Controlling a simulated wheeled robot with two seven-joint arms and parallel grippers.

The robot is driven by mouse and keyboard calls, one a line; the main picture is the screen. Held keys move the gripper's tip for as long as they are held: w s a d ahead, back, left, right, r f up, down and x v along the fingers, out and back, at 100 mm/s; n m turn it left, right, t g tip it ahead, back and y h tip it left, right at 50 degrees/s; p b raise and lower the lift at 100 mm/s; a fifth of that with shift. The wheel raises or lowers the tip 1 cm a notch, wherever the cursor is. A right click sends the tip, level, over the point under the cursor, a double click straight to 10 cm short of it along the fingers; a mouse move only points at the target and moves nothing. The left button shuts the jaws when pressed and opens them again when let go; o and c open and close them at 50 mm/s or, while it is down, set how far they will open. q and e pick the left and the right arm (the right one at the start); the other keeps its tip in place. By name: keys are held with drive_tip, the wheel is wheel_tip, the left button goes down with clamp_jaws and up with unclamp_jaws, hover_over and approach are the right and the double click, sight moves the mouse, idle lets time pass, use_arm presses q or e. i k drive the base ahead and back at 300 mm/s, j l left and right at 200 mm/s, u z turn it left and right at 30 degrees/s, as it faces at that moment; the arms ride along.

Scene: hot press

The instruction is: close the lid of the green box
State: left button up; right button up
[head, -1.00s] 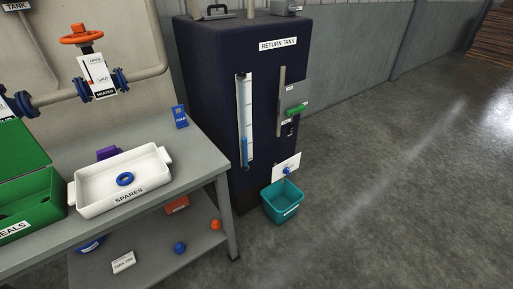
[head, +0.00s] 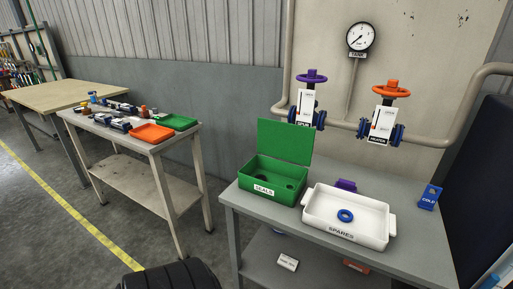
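The green box (head: 266,193) labelled SEALS stands on the grey workbench, left of the white tray. Its green lid (head: 284,141) is open and stands upright along the back edge. Dark round seals (head: 290,183) lie inside the box; the front wall hides part of its floor. Neither of my grippers shows in the head view.
The white SPARES tray (head: 376,240) with a blue ring (head: 345,215) is right beside the box. A purple object (head: 345,185) and a blue COLD block (head: 429,197) are farther back. Valves and pipes run behind the bench. A second table (head: 137,139) stands left, with floor between.

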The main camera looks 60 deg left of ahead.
sight(287, 142)
drive_tip(key=u, duration=1.7)
drive_tip(key=i+j+u, duration=0.25)
drive_tip(key=i+j, duration=0.15)
drive_tip(key=j, duration=0.15)
drive_tip(key=i+j+u, duration=0.25)
drive_tip(key=i+j, duration=0.15)
drive_tip(key=j, duration=0.1)
